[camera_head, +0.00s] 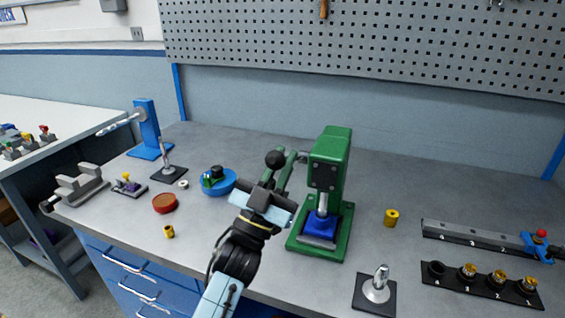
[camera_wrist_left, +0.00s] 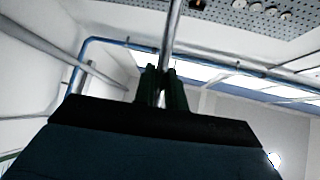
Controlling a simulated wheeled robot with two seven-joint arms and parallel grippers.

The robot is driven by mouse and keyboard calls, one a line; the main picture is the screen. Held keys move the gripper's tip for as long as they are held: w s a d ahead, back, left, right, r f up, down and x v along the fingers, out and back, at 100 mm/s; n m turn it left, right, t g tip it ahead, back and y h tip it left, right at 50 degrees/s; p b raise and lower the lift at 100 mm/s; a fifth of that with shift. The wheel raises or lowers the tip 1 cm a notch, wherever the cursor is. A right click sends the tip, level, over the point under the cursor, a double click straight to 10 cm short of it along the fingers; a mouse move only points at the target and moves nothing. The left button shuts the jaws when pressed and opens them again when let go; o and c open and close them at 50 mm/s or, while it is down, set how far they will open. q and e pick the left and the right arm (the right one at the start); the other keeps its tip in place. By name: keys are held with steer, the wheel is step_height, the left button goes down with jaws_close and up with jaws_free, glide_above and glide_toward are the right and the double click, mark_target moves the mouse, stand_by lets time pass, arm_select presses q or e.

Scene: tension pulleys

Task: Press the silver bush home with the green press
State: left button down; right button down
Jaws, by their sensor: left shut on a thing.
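The green press (camera_head: 328,172) stands upright on the bench, right of the middle of the head view. Its silver ram (camera_head: 322,225) comes down onto a blue block (camera_head: 321,226) on the press base; I cannot make out the silver bush there. A lever with a dark ball knob (camera_head: 275,159) is on the press's left side. My left gripper (camera_head: 272,192) is at this lever, just left of the press. In the left wrist view its fingers (camera_wrist_left: 161,88) are shut on the silver lever rod (camera_wrist_left: 172,35). My right gripper is not in view.
A silver post on a black plate (camera_head: 361,297) stands at the front. At the right lie a numbered grey rail (camera_head: 470,236) and a black strip with brass bushes (camera_head: 480,285). A yellow cylinder (camera_head: 391,217) stands right of the press. A blue stand (camera_head: 147,130) is far left.

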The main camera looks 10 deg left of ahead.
arm_select(q)
steer(key=shift+d+f, duration=0.15)
steer(key=shift+f, duration=0.4)
steer(key=c, duration=1.7)
jaws_free()
steer(key=shift+o, duration=1.2)
steer(key=shift+s+r, duration=0.1)
steer(key=shift+r, duration=0.15)
steer(key=b+v, duration=0.2)
steer(key=v, duration=1.1)
steer(key=shift+s, duration=0.15)
